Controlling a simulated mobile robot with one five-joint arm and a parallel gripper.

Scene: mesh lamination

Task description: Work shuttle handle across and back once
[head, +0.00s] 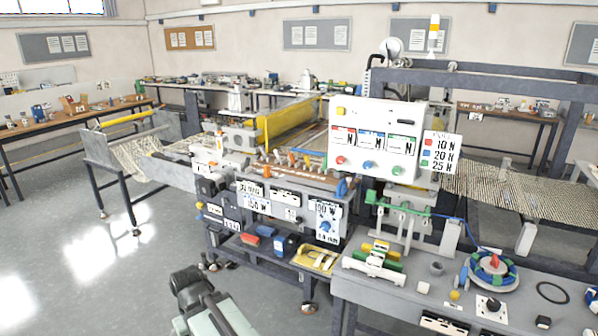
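A blue knob-like part (342,188) sits at the rail's right end. I cannot tell which of these small parts is the shuttle handle. Part of my arm shows at the bottom, well in front of the machine and apart from it. No gripper fingers are visible.
A grey bench (400,290) at lower right holds a blue-and-red round device (488,270) and small parts. A white control panel (373,140) stands above the machine's right end. A wheeled mesh stand (110,160) is at left. The grey floor (90,270) at lower left is clear.

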